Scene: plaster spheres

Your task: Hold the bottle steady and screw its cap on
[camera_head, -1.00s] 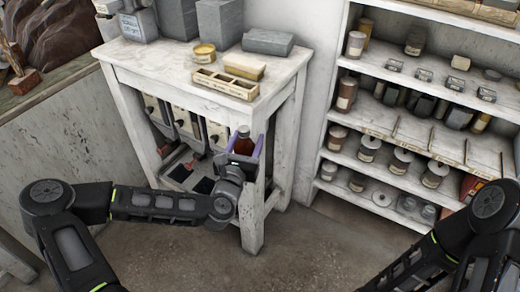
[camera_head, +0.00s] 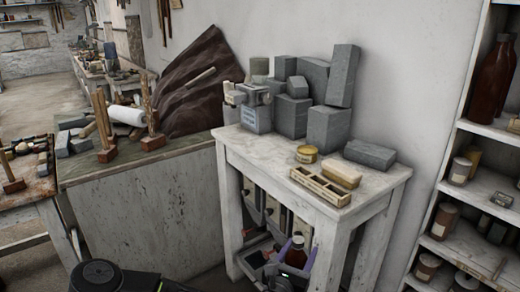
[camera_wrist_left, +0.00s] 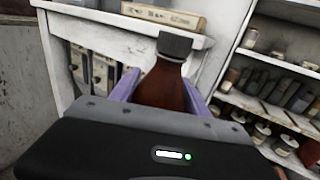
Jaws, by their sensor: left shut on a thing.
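A brown bottle (camera_head: 295,257) stands upright between the purple fingers of my left gripper (camera_head: 297,253), low in front of the white table. In the left wrist view the bottle (camera_wrist_left: 163,92) shows between the two fingers, which are shut on its body. A dark grey cap (camera_wrist_left: 175,46) sits at the top of the bottle's neck. It also shows in the head view (camera_head: 298,240). Whether the cap is tight cannot be told. The bottle's lower part is hidden behind my gripper. My right gripper is in neither view.
The white table (camera_head: 255,150) carries grey blocks (camera_head: 327,130), a yellow tin (camera_head: 307,154) and a divided wooden box (camera_head: 320,187). Shelves with jars and bottles (camera_head: 492,82) stand at the right.

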